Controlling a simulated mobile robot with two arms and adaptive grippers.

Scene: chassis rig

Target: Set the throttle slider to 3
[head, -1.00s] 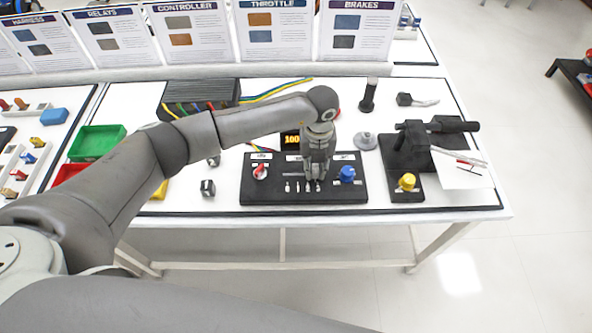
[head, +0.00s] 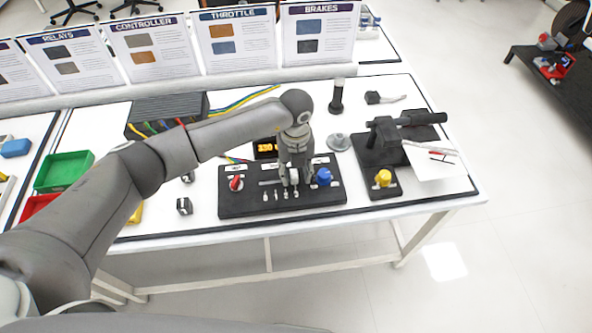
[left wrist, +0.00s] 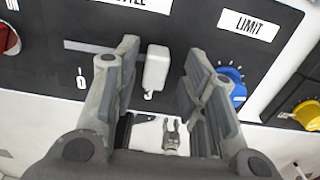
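The black control panel (head: 226,204) lies on the white table in the head view. Its throttle slider knob (left wrist: 156,68) is a pale upright block at the right part of the slot (left wrist: 95,47) in the left wrist view. A small mark beneath the knob looks like a 3, partly covered; a 0 (left wrist: 81,77) marks the slot's left end. My left gripper (head: 290,183) is over the panel. In the left wrist view its fingers (left wrist: 161,65) stand open on either side of the knob, with gaps showing.
A red knob (head: 236,183) is left of the slot, and a blue LIMIT knob (head: 323,177) is close to the right finger. A lit display (head: 265,148) stands behind the panel, partly hidden. A yellow knob (head: 383,178) on a black stand is further right.

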